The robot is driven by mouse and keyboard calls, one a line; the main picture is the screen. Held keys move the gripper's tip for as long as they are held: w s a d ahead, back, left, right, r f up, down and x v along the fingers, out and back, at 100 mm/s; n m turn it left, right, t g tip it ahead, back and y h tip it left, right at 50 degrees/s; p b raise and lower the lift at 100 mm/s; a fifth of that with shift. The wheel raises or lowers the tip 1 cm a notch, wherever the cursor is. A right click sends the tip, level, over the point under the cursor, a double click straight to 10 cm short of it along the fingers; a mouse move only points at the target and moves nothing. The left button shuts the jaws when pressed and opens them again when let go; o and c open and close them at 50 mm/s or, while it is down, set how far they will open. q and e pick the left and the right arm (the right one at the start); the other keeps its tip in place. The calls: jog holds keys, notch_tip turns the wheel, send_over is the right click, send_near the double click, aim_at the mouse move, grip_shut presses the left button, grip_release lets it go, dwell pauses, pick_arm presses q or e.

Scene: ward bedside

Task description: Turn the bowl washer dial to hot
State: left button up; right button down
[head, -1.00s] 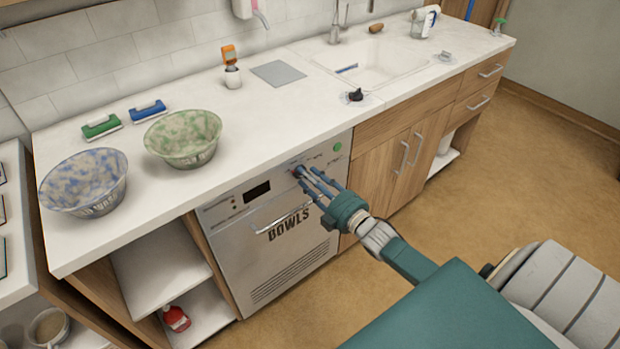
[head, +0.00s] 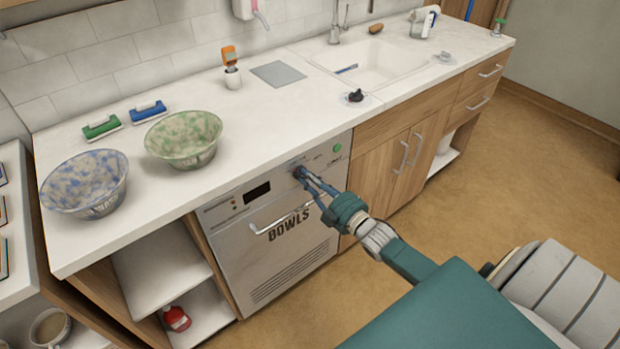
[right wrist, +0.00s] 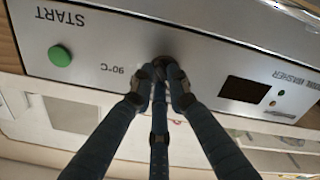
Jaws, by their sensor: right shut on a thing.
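The bowl washer (head: 285,250) is a steel-fronted unit marked BOWLS, set under the counter. Its dial (head: 298,171) is on the control strip near the top, between a dark display (head: 257,190) and a green START button (head: 337,148). My right gripper (head: 304,177) reaches in from the lower right, its fingers shut on the dial. In the right wrist view, upside down, the fingertips close around the dial (right wrist: 162,60), beside a 90°C mark. The fingers cover most of the dial, so I cannot tell its setting. My left gripper is not in view.
A blue-speckled bowl (head: 86,182) and a green-speckled bowl (head: 184,138) stand on the white counter (head: 205,95). The washer's bar handle (head: 280,221) juts out below the dial, close to my right fingers. Open floor (head: 480,180) lies to the right.

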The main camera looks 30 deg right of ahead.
jog(key=m, duration=1)
jog(key=shift+a+f, duration=0.15)
jog(key=shift+f, duration=0.15)
jog(key=m, duration=0.5)
jog(key=shift+a+m, duration=0.1)
jog(key=shift+m, duration=0.2)
jog(key=m+b, duration=0.1)
jog(key=m, duration=0.3)
jog(key=shift+a+m, duration=0.1)
jog(key=shift+m, duration=0.5)
jog(key=c, duration=1.7)
grip_release()
jog(key=shift+s, duration=0.1)
